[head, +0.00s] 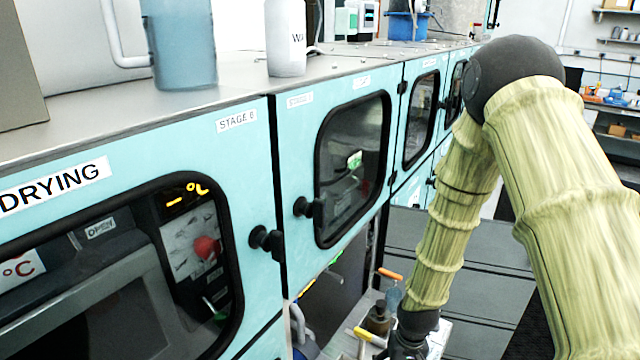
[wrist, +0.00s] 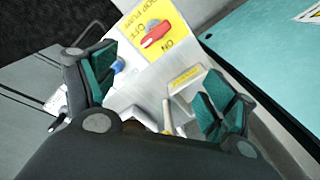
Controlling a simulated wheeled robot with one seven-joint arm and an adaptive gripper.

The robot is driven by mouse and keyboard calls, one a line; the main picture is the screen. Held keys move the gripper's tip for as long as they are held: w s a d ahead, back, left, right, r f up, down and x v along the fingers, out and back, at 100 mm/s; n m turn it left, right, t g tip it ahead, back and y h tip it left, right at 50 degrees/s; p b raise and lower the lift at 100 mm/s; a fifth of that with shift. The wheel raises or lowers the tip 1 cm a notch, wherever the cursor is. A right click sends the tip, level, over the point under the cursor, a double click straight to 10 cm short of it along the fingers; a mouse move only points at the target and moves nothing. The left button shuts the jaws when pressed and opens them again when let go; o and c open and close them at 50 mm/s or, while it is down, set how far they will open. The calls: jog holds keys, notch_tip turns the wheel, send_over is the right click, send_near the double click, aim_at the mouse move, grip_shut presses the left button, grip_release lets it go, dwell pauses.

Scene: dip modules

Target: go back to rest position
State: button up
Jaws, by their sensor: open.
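My gripper (wrist: 155,100) is open in the wrist view, its two green-padded fingers apart with nothing held between them. Behind the fingers is a metal panel with a red rotary switch (wrist: 155,36) on a yellow label marked OFF and ON. In the head view my gripper (head: 405,345) shows only in part at the bottom edge, below my yellow-sleeved arm. Its fingertips are mostly cut off there.
Teal cabinets with windowed doors line the left, with a DRYING door (head: 120,270) nearest and a STAGE door (head: 352,165) beyond. A blue jug (head: 180,45) and white bottle (head: 286,40) stand on top. An orange handle (head: 389,274) and yellow handle (head: 368,337) are near my gripper.

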jog(key=s+d+f+b, duration=0.1)
jog(key=s+f+b, duration=0.2)
jog(key=s+f, duration=0.7)
jog(key=s+d+f+b, duration=0.2)
jog(key=s+f, duration=0.8)
jog(key=s, duration=0.7)
jog(key=shift+d+m+h+b, duration=0.15)
jog(key=shift+m+h+b, duration=0.15)
jog(key=shift+b, duration=0.4)
